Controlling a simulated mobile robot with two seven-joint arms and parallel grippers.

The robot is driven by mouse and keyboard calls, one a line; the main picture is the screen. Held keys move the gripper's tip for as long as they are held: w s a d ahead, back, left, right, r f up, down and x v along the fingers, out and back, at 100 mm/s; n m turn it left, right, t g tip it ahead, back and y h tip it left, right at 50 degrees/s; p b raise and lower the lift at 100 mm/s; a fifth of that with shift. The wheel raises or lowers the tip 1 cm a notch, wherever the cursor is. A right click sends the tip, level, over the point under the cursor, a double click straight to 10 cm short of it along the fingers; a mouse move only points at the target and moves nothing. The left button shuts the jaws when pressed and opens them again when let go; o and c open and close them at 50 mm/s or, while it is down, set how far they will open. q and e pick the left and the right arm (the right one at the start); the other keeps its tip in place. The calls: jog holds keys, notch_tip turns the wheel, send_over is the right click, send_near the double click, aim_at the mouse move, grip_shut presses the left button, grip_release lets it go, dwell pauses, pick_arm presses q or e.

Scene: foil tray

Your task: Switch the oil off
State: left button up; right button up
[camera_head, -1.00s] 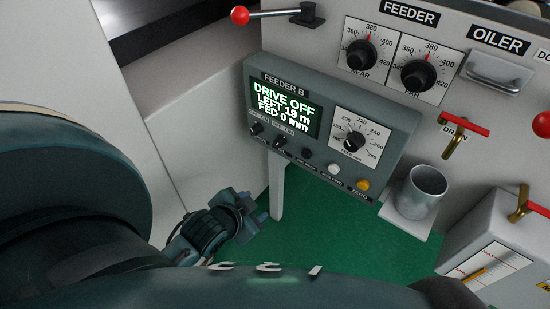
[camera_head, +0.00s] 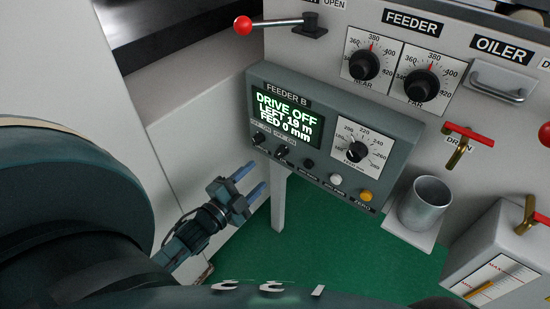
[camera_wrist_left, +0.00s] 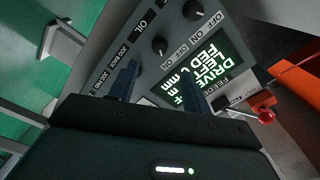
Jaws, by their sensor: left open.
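The grey FEEDER B panel (camera_head: 330,115) carries two small black knobs below its screen. The oil knob (camera_head: 281,152) appears to be the right one of these. In the left wrist view this knob (camera_wrist_left: 159,45) is beside the word OIL, with OFF and ON marks; its setting is too small to tell. The other knob (camera_wrist_left: 192,10) is beyond it. My left gripper (camera_head: 260,177) is open and empty, below and left of the panel's lower left corner, apart from the knobs. In the left wrist view its fingers (camera_wrist_left: 159,75) point toward the panel. My right gripper is not in view.
The screen (camera_head: 284,115) reads DRIVE OFF. Jog, feed and zero buttons and a dial (camera_head: 356,150) are further right on the panel. A metal cup (camera_head: 425,203) and red-handled drain valve (camera_head: 464,142) are at the right. Green floor (camera_head: 330,235) lies below; a panel leg (camera_head: 278,200) stands beside my gripper.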

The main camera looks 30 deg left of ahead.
aim_at(278, 155)
pick_arm(q)
jog(key=w, duration=0.6)
jog(key=w+b, duration=0.1)
jog(key=w, duration=0.2)
jog(key=shift+w+d, duration=0.1)
jog(key=shift+d, duration=0.25)
jog(key=shift+c, duration=0.3)
jog(key=c, duration=0.9)
